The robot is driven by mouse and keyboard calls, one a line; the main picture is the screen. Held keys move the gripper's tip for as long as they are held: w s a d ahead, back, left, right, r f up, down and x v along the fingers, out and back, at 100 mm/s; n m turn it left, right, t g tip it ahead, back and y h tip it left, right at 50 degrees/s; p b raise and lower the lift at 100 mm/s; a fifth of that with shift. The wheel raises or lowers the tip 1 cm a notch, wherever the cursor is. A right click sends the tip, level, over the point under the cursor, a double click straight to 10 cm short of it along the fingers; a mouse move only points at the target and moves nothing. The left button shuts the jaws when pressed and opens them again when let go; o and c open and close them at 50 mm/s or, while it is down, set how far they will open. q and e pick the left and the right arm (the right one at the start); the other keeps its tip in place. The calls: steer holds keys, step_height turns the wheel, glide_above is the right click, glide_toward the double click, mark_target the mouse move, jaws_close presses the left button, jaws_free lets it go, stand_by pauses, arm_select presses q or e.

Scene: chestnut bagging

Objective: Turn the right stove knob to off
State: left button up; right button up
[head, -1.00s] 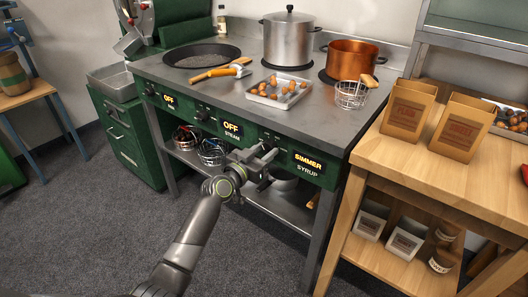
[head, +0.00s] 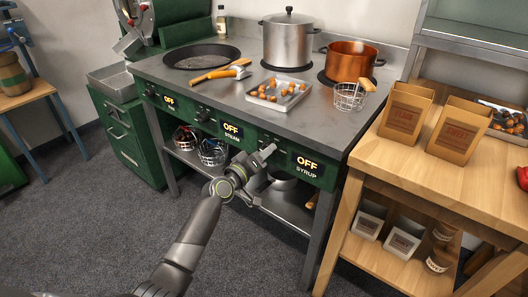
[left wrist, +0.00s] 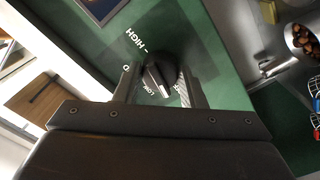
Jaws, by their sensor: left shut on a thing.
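The right stove knob (left wrist: 160,76) is black and shows in the left wrist view on the green front panel, between the two fingers of my left gripper (left wrist: 158,88). My left gripper (head: 266,156) is shut on this knob, left of the right display. That display (head: 307,165) reads OFF above the word SYRUP. The panel around the knob carries the markings HIGH and LOW. My right gripper is in neither view.
The stove (head: 225,100) also has a middle display (head: 232,130) and a left display (head: 169,101), both reading OFF. A copper pot (head: 352,62), a steel pot (head: 289,42) and a tray of chestnuts (head: 262,97) stand on top. A wooden table (head: 470,165) is close at right.

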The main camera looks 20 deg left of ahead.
arm_select(q)
steer(key=shift+n, duration=1.2)
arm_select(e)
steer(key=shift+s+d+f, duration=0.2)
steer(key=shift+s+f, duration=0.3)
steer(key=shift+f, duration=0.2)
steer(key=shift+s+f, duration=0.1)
arm_select(q)
steer(key=o, duration=1)
steer(key=p+v, duration=0.1)
steer(key=v, duration=1.6)
steer(key=shift+s, duration=0.2)
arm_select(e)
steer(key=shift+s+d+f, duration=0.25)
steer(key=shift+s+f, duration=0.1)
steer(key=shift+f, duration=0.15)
